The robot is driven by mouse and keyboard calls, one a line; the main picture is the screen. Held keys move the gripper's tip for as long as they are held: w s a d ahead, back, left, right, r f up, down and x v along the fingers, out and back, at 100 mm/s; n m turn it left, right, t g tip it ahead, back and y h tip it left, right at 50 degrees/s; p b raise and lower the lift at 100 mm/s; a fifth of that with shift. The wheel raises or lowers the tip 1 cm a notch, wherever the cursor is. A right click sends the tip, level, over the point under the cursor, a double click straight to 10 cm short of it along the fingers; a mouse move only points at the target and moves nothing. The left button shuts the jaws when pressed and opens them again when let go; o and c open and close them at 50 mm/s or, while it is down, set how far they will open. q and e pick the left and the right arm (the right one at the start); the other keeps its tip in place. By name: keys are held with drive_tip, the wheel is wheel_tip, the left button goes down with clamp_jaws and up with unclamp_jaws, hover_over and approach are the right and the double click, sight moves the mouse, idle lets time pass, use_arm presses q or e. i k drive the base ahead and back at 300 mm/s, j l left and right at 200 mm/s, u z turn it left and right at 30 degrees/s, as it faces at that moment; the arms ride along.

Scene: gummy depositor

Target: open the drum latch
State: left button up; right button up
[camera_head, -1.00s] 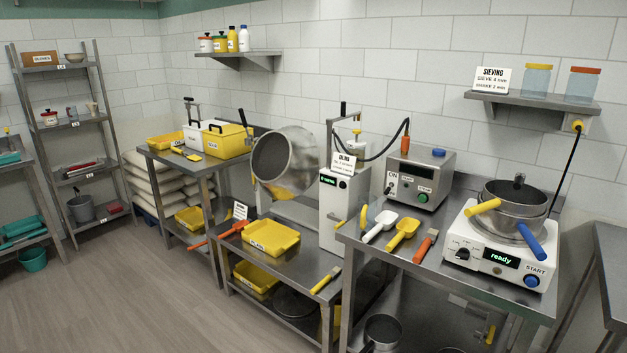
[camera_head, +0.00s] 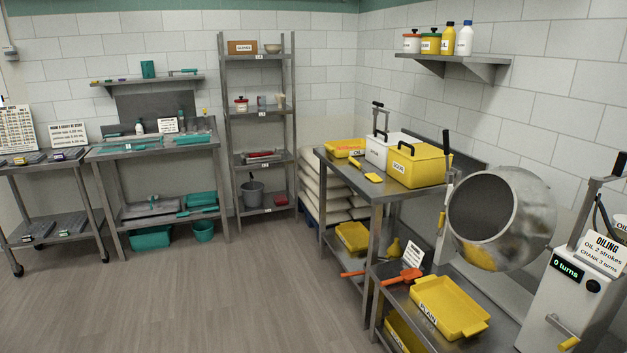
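The drum (camera_head: 520,215) is a round steel tumbler with a dark open-looking mouth facing left, at the right of the head view. A tall lever with a black grip (camera_head: 446,145) stands at the left of its rim; I cannot tell whether this is the latch. The white control box (camera_head: 570,290) beside the drum shows "0 turns" on its display and has a yellow-handled crank (camera_head: 568,343) low on its front. Neither of my grippers shows in the view.
A steel table with yellow and white bins (camera_head: 420,165) stands left of the drum. A yellow tray (camera_head: 448,307) and an orange scoop (camera_head: 402,277) lie on the lower bench before it. Shelves (camera_head: 262,125) stand at the back. The floor (camera_head: 200,300) at left is clear.

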sight(442, 217)
drive_tip(key=i+j+z, duration=0.1)
drive_tip(key=i+z, duration=0.3)
drive_tip(key=i+j+z, duration=0.35)
drive_tip(key=i, duration=0.2)
drive_tip(key=i+j+z, duration=0.75)
drive_tip(key=j+z, duration=0.4)
drive_tip(key=j, duration=0.95)
